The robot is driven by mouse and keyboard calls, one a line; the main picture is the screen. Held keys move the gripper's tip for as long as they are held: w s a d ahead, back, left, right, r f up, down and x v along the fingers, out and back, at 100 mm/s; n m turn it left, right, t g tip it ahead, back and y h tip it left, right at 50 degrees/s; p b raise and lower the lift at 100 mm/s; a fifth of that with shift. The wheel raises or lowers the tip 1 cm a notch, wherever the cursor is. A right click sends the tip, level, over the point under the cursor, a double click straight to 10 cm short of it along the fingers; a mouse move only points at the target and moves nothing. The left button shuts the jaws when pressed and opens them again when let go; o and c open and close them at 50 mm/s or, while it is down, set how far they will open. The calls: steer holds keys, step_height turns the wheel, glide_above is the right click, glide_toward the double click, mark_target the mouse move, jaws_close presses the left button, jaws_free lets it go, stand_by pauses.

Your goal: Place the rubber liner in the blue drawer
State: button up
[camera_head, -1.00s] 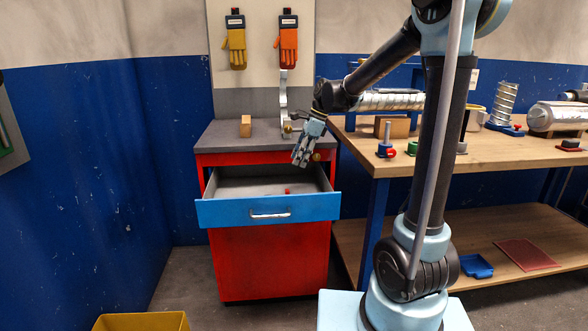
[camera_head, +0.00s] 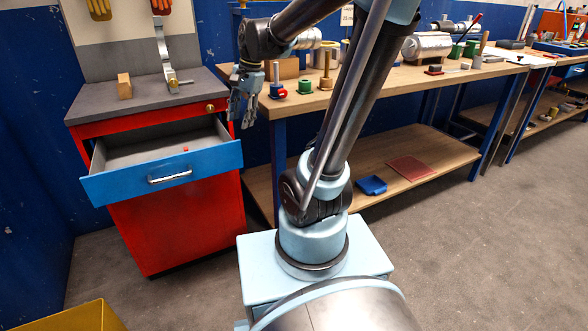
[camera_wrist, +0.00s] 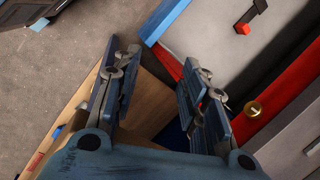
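The blue-fronted drawer (camera_head: 164,173) is pulled out of the red cabinet. It holds a small red piece (camera_head: 186,149), which also shows in the wrist view (camera_wrist: 243,28) with a dark part against it. A flat dark red sheet (camera_head: 412,168) lies on the bench's lower shelf and looks like the rubber liner, though I cannot be sure. My gripper (camera_head: 245,112) hangs fingers down near the gap between cabinet and bench, right of the drawer. In the wrist view its fingers (camera_wrist: 155,60) are apart with nothing between them.
A blue tray (camera_head: 372,186) lies left of the sheet on the lower shelf (camera_head: 440,155). The workbench top (camera_head: 400,80) above it carries several parts. A wooden block (camera_head: 124,86) stands on the cabinet top. A yellow bin (camera_head: 75,318) is at lower left. The floor at right is clear.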

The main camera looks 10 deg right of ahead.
steer(key=s+d+f+n+h, duration=0.1)
steer(key=s+d+f+n, duration=0.3)
steer(key=s+d+f, duration=0.2)
steer(key=s+d+f+n+t+h, duration=0.1)
steer(key=s+d+f+n, duration=0.4)
steer(key=s, duration=0.5)
steer(key=shift+s+d+f+h, duration=0.35)
steer(key=shift+d+h, duration=0.05)
steer(key=shift+d, duration=0.75)
